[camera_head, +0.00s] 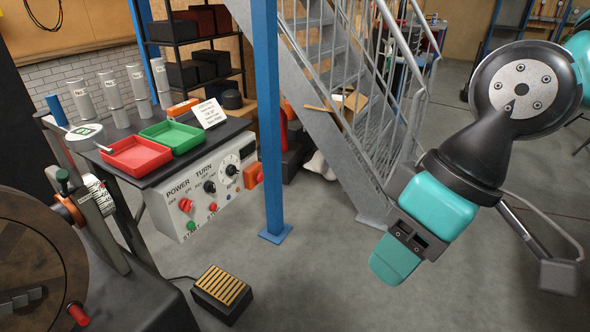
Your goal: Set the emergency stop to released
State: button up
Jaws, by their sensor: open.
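A grey control panel (205,195) hangs under the black bench top, with labels that include POWER, TURN, START and STOP. It carries a red knob (186,205), a green button (191,226), a red button (214,207), black knobs and a white dial (229,170). An orange box (253,176) sits at the panel's right end. I cannot tell for sure which of these is the emergency stop or whether it is pressed. My gripper (408,240), teal and black, is at the right, open and apart from the panel; nothing shows in it.
A blue post (268,120) stands between my gripper and the panel. Metal stairs (335,100) rise behind it. A foot pedal (222,293) lies on the floor. Red (137,154) and green (172,137) trays sit on the bench. A large wheel (35,265) is at left.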

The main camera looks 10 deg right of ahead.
aim_at(259, 177)
jog(key=z, duration=0.25)
jog(key=i, duration=0.9)
jog(key=u, duration=0.2)
